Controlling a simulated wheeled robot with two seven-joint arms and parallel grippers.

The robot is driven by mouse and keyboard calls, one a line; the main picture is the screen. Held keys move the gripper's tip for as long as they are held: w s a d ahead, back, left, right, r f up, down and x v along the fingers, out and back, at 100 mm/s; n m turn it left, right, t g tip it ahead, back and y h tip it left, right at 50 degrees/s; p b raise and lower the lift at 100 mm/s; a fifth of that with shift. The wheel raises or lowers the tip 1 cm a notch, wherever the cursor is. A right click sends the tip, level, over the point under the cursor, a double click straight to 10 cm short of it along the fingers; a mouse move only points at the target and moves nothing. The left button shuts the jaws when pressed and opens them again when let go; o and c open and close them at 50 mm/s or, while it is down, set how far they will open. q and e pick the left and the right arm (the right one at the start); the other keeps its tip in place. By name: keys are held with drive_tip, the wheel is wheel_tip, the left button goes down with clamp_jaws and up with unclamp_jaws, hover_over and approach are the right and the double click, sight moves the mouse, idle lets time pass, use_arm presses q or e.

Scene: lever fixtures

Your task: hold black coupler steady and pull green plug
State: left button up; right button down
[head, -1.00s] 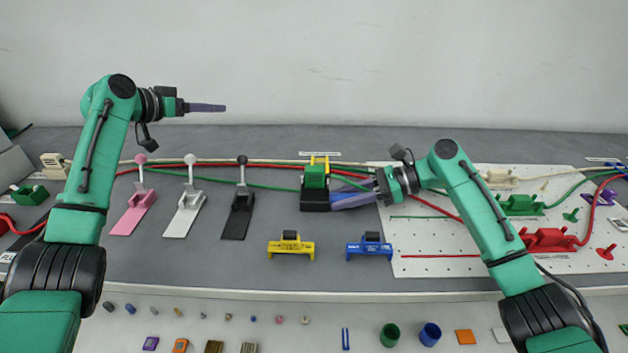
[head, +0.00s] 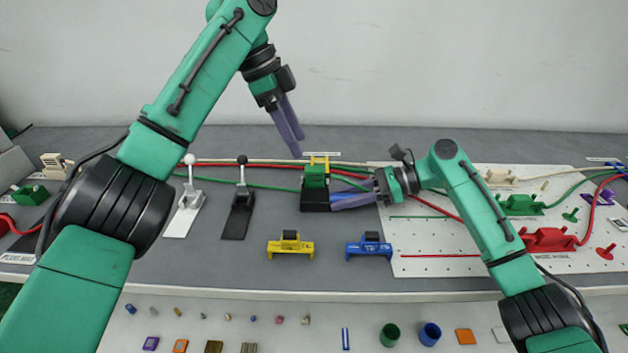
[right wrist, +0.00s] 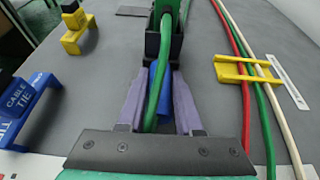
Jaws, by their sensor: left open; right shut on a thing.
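The black coupler (head: 315,203) stands on the grey bench at the middle of the head view. The green plug (head: 315,176) sits in its top, and a green cable (right wrist: 155,95) runs from it in the right wrist view. That view also shows the coupler (right wrist: 152,45) and plug (right wrist: 176,28) at its top. My right gripper (head: 331,201) comes from the right and is shut on the coupler's near end; its fingers (right wrist: 158,80) flank the cable and a blue part. My left gripper (head: 297,146) is open and empty, pointing down, above and slightly left of the plug.
A black lever (head: 240,205) and white lever (head: 186,212) are at left. Yellow (head: 290,248) and blue (head: 368,249) holders stand in front. A white pegboard (head: 440,265) lies right.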

sight(311, 168)
use_arm(q)
drive_tip(key=x, duration=0.8)
drive_tip(key=shift+d+f, duration=0.1)
drive_tip(key=shift+f, duration=0.05)
clamp_jaws()
